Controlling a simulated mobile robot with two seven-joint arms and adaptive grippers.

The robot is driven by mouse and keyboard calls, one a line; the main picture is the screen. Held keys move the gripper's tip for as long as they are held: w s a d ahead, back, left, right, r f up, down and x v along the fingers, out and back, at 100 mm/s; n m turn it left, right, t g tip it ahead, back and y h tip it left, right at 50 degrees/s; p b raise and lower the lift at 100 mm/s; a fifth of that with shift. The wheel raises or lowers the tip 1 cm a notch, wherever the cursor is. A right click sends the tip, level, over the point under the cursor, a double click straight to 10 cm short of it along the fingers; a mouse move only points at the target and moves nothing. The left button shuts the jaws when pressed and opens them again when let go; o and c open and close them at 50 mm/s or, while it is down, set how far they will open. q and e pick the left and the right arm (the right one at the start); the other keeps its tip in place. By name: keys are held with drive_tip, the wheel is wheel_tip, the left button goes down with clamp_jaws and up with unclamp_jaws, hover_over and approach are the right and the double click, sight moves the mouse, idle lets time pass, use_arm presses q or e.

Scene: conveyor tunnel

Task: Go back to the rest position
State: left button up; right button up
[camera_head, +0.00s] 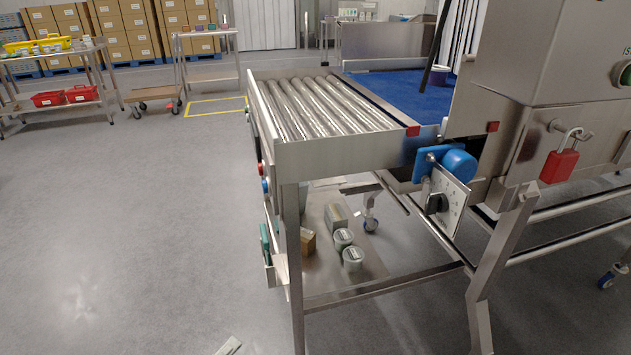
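Neither of my grippers can be made out in the head view, and no arm shows. A small pale grey piece (229,346) is cut off by the bottom edge, and I cannot tell what it is. The conveyor's roller section (322,104) stands right of the middle, with bare metal rollers. A blue belt (408,92) runs on behind it toward the tunnel housing (540,50). A dark round object (439,76) sits on the belt by the tunnel mouth, partly hidden.
A red padlock (559,165) hangs on the housing. A blue knob (458,163) juts out at the conveyor corner. Tins (352,258) and boxes (336,217) stand on the lower shelf. Red bins (81,93) are on a left table. Floor (130,230) at left is clear.

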use_arm(q)
drive_tip(key=s+a+f+m+g+y+p, duration=0.1)
drive_tip(key=s+f+m+g+y+p, duration=0.1)
drive_tip(key=s+m+p, duration=0.2)
drive_tip(key=s+f+m+g+y+p, duration=0.1)
drive_tip(key=s+f+m+y+p, duration=0.1)
drive_tip(key=s+m, duration=0.6)
drive_tip(key=shift+s+a+f+m+g+y+p, duration=0.25)
drive_tip(key=shift+s+a+m+g+y+p, duration=0.25)
drive_tip(key=shift+s+p, duration=0.5)
use_arm(e)
drive_tip(key=s+d+n+g+h, duration=0.1)
drive_tip(key=s+d, duration=0.2)
drive_tip(key=d, duration=0.3)
drive_tip(key=shift+f+g+h, duration=0.2)
drive_tip(key=shift+g+h, duration=0.2)
